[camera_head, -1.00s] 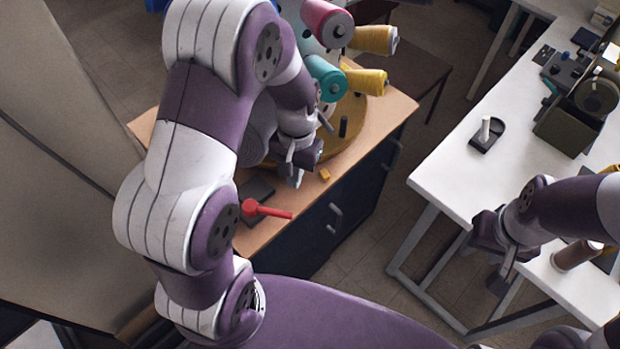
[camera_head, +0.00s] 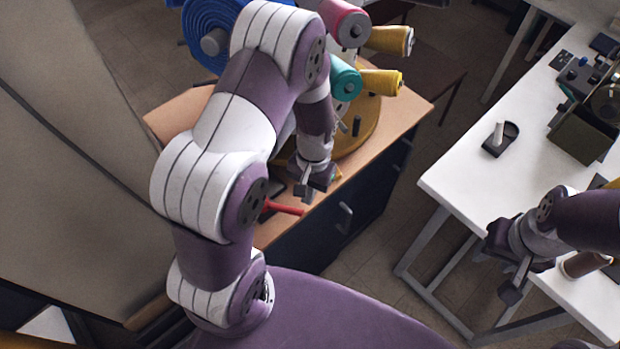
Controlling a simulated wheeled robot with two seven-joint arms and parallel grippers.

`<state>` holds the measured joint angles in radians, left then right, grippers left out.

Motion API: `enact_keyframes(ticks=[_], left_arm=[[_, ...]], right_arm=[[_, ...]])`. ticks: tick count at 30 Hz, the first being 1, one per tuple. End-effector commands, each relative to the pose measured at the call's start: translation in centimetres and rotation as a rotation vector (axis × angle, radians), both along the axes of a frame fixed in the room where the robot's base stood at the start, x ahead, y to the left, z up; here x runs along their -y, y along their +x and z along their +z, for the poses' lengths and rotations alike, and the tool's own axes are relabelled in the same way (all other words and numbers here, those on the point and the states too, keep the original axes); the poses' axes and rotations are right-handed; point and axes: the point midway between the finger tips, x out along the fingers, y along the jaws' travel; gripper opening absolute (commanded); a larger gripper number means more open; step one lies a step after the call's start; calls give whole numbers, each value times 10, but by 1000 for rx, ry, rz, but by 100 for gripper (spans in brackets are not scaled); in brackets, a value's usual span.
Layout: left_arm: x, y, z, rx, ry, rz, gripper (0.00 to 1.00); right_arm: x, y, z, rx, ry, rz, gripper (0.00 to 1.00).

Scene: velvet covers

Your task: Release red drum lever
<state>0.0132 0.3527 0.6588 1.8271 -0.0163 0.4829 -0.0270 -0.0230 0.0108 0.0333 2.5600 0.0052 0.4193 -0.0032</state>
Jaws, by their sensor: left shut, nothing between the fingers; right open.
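The red lever (camera_head: 284,208) shows at the front edge of the wooden-topped cabinet (camera_head: 395,122). Only its handle is in sight; its pivot end is hidden behind my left arm. My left gripper (camera_head: 308,196) is shut and empty, just above and beside the lever's handle, pointing down. I cannot tell whether it touches the lever. A large blue drum (camera_head: 205,38) stands at the back left of the cabinet, partly hidden by my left arm. My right gripper (camera_head: 512,285) is open and empty near the white table's front edge.
A rack on a round yellow base (camera_head: 365,125) carries pink (camera_head: 344,22), teal (camera_head: 346,78) and yellow (camera_head: 388,40) spools. The white table (camera_head: 460,175) at right holds a black tray with a white peg (camera_head: 499,135), a green machine (camera_head: 585,125) and a brown spool (camera_head: 582,265).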

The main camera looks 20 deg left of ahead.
Motion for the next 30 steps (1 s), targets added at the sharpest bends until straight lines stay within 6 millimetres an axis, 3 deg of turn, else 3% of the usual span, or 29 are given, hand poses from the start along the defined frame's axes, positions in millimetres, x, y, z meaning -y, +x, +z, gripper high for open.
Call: enact_keyframes(ticks=[6,30], left_arm=[[0,-3,-16,0,0,0,0],[3,-8,-15,1,-1,-75,0]], right_arm=[[0,0,0,0,0,0,43],[0,0,5,0,0,0,43]])
